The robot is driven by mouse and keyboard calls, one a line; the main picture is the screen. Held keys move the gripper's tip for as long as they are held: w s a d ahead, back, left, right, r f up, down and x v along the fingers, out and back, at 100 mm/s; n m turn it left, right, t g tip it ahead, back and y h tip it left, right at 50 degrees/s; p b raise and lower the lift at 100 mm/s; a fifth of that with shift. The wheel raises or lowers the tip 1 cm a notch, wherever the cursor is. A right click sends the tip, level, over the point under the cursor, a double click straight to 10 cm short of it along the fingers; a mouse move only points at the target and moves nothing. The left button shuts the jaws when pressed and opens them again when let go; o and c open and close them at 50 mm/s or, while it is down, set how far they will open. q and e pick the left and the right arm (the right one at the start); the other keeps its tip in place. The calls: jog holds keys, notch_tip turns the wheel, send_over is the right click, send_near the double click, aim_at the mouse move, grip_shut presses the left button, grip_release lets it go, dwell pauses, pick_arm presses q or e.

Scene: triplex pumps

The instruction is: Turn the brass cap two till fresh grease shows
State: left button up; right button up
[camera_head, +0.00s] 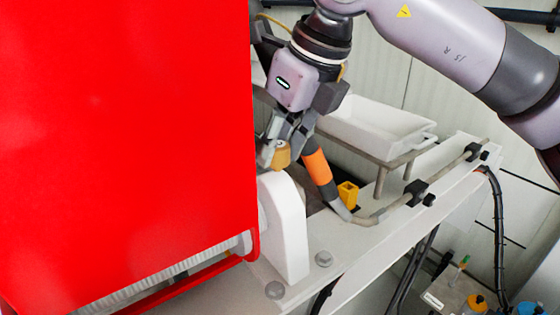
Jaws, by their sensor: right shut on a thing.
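A brass cap (281,155) sits at the top of a white rounded bearing block (284,225) beside a large red guard. My right gripper (277,148) reaches down from above and is shut on the brass cap, its fingers at the cap's sides. The gripper hides part of the cap. No grease can be made out at this size. Only this one brass cap shows. My left gripper is not in view.
The red guard (120,140) fills the left side, close to my right gripper. An orange-banded pipe (319,168) stands just right of the gripper. A yellow block (347,194) and a white tray (375,125) lie beyond. Bolts (324,259) stand on the white base.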

jog(key=m+t+b, duration=0.1)
jog(key=m+b, duration=0.1)
jog(key=m, duration=0.1)
jog(key=shift+h, duration=0.4)
jog(key=shift+m+h+b, duration=0.4)
jog(key=shift+m+b, duration=0.25)
jog(key=shift+m, duration=0.65)
jog(key=shift+r, duration=0.1)
jog(key=o, duration=0.9)
jog(key=v, duration=1.2)
jog(key=shift+s+a, duration=0.1)
jog(key=shift+s, duration=0.1)
